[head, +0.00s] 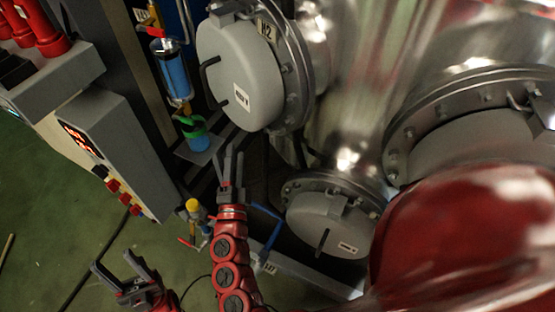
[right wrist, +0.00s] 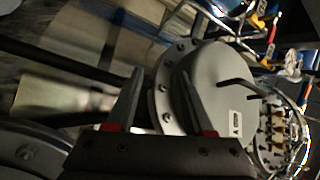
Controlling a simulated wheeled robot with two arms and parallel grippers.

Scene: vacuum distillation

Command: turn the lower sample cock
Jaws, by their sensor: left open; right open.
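A small valve with a yellow top (head: 193,205) and a red lever (head: 186,242) sits low on the rig in the head view. It looks like the lower sample cock, but no label on it is readable. My right gripper (head: 234,158) is just above and right of it in the picture, fingers pointing up, apart and empty. In the right wrist view my right gripper (right wrist: 165,78) has its fingers apart in front of a grey round cover (right wrist: 208,85). My left gripper (head: 112,262) is open and empty at the lower left, over the green floor.
A blue sight glass (head: 175,76) with a red lever above it stands at the upper left. A control box (head: 118,150) stands left.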

